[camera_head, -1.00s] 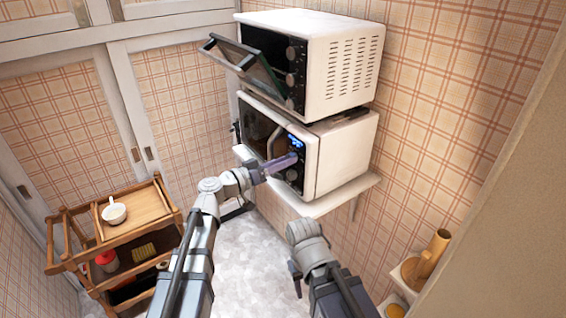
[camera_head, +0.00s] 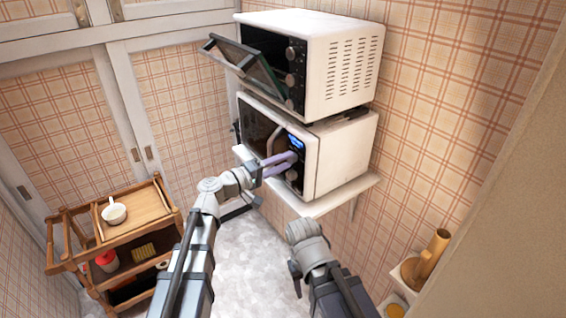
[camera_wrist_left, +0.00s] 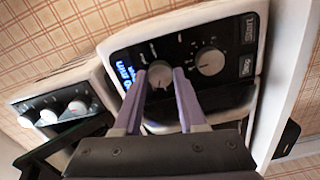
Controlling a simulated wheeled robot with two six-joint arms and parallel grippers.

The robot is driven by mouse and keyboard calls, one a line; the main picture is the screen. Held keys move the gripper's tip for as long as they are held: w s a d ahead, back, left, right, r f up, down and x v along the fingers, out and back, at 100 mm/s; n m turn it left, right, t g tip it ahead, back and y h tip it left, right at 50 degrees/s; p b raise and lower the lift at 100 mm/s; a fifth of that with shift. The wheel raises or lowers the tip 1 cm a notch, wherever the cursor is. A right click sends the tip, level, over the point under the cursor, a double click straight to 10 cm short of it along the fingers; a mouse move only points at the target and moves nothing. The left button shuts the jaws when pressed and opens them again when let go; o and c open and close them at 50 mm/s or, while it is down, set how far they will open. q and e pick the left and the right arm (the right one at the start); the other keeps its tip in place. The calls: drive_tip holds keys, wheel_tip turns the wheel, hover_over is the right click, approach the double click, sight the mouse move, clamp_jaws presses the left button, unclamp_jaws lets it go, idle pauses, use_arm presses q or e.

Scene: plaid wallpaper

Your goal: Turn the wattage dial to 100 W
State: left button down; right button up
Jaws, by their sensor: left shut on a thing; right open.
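The white microwave (camera_head: 338,158) sits on a wall shelf, with a lit blue display and two dials on its dark front panel. My left gripper (camera_head: 291,158) is shut on the upper dial, beside the display. The left wrist view shows this dial (camera_wrist_left: 159,76) between the two purple fingers (camera_wrist_left: 160,70); its label and setting cannot be read. The other dial (camera_wrist_left: 208,62) is free, with a pointer mark and a printed scale too small to read. My right gripper (camera_head: 296,278) is low in the head view, away from the microwave, its fingers hardly visible.
A toaster oven (camera_head: 340,62) with its glass door (camera_head: 243,62) hanging open stands on the microwave. The shelf edge (camera_head: 325,203) runs under the microwave. A wooden trolley (camera_head: 130,235) stands at left.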

use_arm(q)
drive_tip(key=shift+n, duration=2.2)
drive_tip(key=shift+c, duration=2.3)
unclamp_jaws()
drive_tip(key=v, duration=0.8)
drive_tip(key=shift+d, duration=0.1)
